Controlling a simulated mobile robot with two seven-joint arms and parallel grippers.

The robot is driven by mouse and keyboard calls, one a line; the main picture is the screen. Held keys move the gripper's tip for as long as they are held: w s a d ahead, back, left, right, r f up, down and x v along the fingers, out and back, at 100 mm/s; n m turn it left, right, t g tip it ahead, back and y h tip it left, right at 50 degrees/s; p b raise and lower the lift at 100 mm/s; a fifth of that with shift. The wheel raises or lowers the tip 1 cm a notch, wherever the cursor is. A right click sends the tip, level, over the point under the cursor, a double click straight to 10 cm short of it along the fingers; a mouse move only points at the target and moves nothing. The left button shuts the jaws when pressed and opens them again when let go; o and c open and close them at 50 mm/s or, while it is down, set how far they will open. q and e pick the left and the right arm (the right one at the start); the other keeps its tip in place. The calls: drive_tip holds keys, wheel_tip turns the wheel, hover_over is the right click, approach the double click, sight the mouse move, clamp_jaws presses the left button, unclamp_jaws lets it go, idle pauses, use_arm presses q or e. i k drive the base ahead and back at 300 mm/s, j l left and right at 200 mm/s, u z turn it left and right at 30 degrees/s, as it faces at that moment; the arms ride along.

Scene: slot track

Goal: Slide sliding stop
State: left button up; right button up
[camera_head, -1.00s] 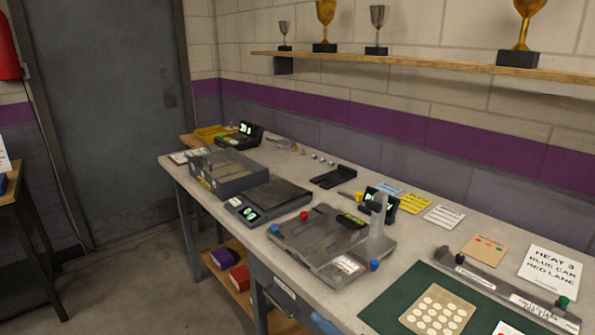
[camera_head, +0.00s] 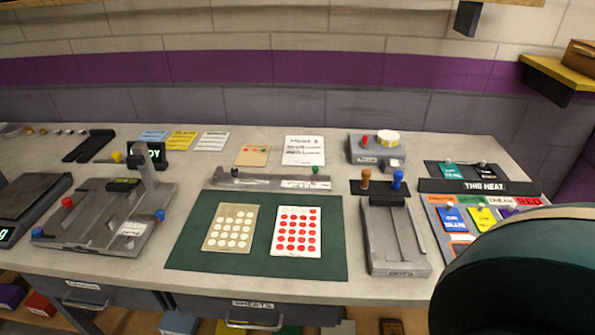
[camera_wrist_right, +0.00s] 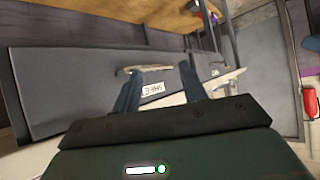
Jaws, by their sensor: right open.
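A long grey rail (camera_head: 265,182) lies behind the green mat in the head view, with a dark knob (camera_head: 235,172) near its left end and a green knob (camera_head: 315,171) near its right end. A grey slotted track (camera_head: 393,245) stands right of the mat, with an orange-brown peg (camera_head: 365,178) and a blue peg (camera_head: 398,179) at its far end. I cannot tell which part is the sliding stop. My right gripper (camera_wrist_right: 160,70) is open and empty in the right wrist view, with a drawer front and handle beyond it. My left gripper is out of view.
The green mat (camera_head: 195,248) holds a beige dot card and a red dot card. A grey fixture (camera_head: 100,220) stands at left. A red-button box (camera_head: 375,148) and a board of coloured cards (camera_head: 437,205) stand at right. My dark rounded part covers the lower right.

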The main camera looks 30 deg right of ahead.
sight(315, 173)
drive_tip(key=z, duration=0.9)
